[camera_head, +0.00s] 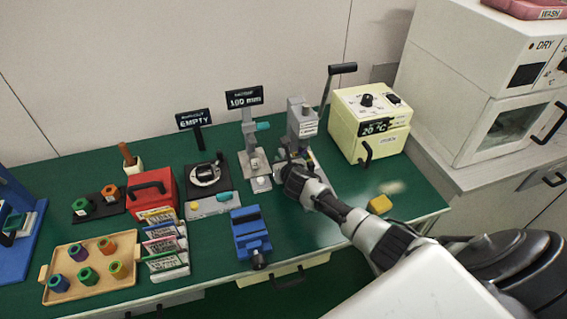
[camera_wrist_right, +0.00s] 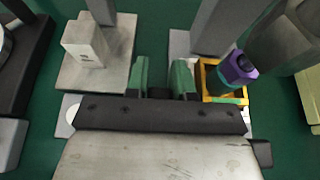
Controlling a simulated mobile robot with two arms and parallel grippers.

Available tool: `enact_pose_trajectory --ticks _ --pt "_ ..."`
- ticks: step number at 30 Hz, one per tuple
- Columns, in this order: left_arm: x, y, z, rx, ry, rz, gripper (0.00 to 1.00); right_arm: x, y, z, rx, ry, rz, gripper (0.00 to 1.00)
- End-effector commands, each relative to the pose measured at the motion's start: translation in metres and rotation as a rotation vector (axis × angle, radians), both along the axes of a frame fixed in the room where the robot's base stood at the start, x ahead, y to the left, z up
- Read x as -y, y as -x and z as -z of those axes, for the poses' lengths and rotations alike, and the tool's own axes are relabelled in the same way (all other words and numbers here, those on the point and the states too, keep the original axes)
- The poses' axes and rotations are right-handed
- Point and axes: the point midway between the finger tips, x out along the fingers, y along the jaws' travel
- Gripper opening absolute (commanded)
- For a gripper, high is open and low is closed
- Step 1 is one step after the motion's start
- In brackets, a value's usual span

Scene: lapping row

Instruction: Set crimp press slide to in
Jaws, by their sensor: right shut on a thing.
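The crimp press (camera_head: 302,122) is a grey machine with a long black-handled lever, at the back right of the green bench. My right gripper (camera_head: 283,168) is low at its front. In the right wrist view the green fingertips (camera_wrist_right: 163,80) close around a small dark piece, probably the slide's handle, mostly hidden. Just right of the fingers is a yellow square holder (camera_wrist_right: 243,95), seemingly on the slide, with a purple-topped part (camera_wrist_right: 238,68) in it. How far in the slide stands is unclear. My left gripper is not in view.
A grey gauge (camera_head: 249,150) stands close left of the press, a cream oven (camera_head: 370,120) to its right. A wooden tray (camera_head: 50,295) holds several coloured parts.

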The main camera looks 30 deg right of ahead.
Motion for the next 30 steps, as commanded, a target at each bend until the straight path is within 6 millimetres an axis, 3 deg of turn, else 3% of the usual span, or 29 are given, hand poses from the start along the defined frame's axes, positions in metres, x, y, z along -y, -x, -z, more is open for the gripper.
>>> enact_pose_trajectory --ticks 3,14,30 --pt "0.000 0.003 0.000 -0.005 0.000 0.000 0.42 0.001 -0.002 -0.004 0.007 0.000 0.001 0.34" --pt "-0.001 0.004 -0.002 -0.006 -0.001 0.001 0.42 -0.001 0.004 -0.004 0.004 0.001 -0.001 0.34" --pt "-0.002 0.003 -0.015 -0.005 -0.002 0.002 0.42 -0.018 0.075 -0.035 0.004 0.002 -0.004 0.34"
